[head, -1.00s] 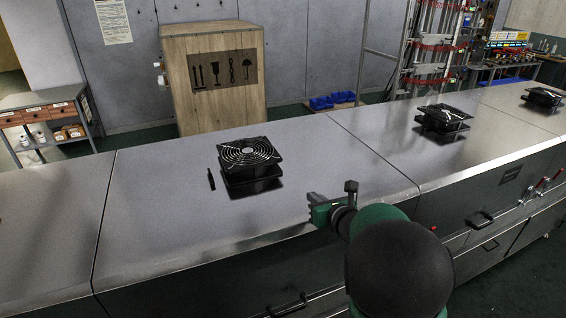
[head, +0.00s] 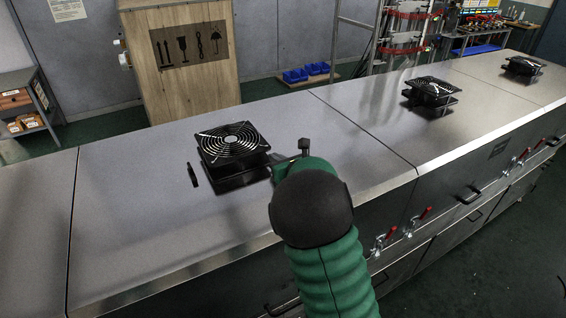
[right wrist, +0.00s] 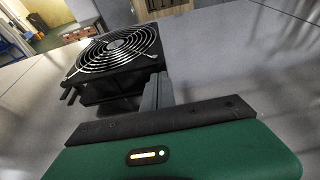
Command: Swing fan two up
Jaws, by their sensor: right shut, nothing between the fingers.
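Three black fans with round wire guards lie face up in a row along the metal dryer top (head: 125,215): the nearest fan (head: 232,142), a middle fan (head: 431,88) and a far fan (head: 524,65). No label shows which is fan two. The nearest fan sits above a black base, its guard roughly level; it also shows in the right wrist view (right wrist: 115,55). My right gripper (head: 285,163) is shut and empty at the right side of the nearest fan. In the right wrist view its fingers (right wrist: 158,92) are close beside the fan's housing; contact is unclear. My left gripper is out of view.
A small black upright piece (head: 193,175) stands left of the nearest fan. A wooden crate (head: 185,85) stands behind the dryer. Red-handled latches (head: 417,220) and black handles (head: 470,195) line the front. The top between the fans is clear.

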